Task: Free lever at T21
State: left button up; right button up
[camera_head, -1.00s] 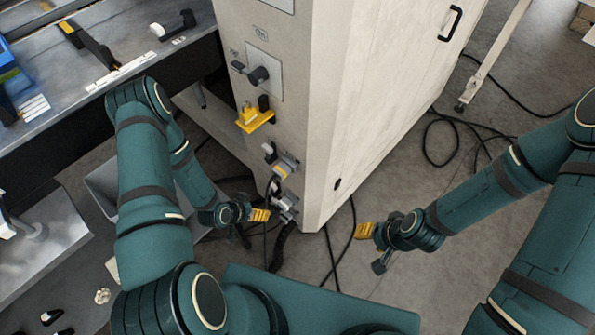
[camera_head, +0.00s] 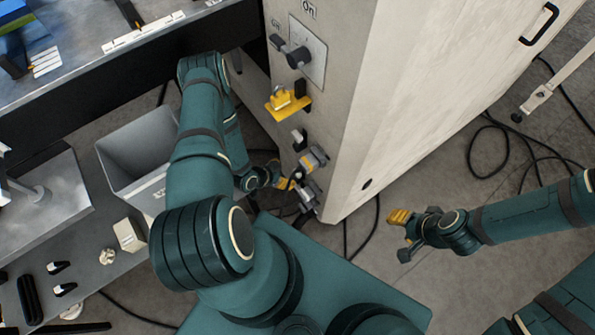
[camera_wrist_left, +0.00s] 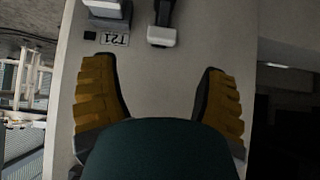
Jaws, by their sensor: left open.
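In the left wrist view a label reading T21 (camera_wrist_left: 114,39) appears upside down on the pale cabinet face. A grey block (camera_wrist_left: 105,10) is beside it, cut by the top edge. A dark lever with a pale tip (camera_wrist_left: 162,35) is right of the label. My left gripper (camera_wrist_left: 156,68) is open; its yellow-padded fingers are wide apart, with bare panel between them and the lever just beyond. In the head view, my left gripper (camera_head: 285,184) is at the lower cabinet fittings, partly hiding them. My right gripper (camera_head: 402,222) is in free space right of the cabinet; its jaw opening is unclear.
The cabinet (camera_head: 400,95) carries a rotary switch (camera_head: 298,56), a yellow fitting (camera_head: 286,100) and grey fittings (camera_head: 313,160) near its corner. A grey bin (camera_head: 140,150) and workbench (camera_head: 110,65) stand left. Cables (camera_head: 490,140) lie on the floor right of the cabinet.

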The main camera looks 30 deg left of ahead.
aim_at(299, 176)
pick_arm(q)
jog(key=b+x, duration=0.2)
jog(key=x, duration=0.6)
jog(key=shift+w+a+f, duration=0.1)
jog(key=shift+w, duration=0.05)
grip_shut()
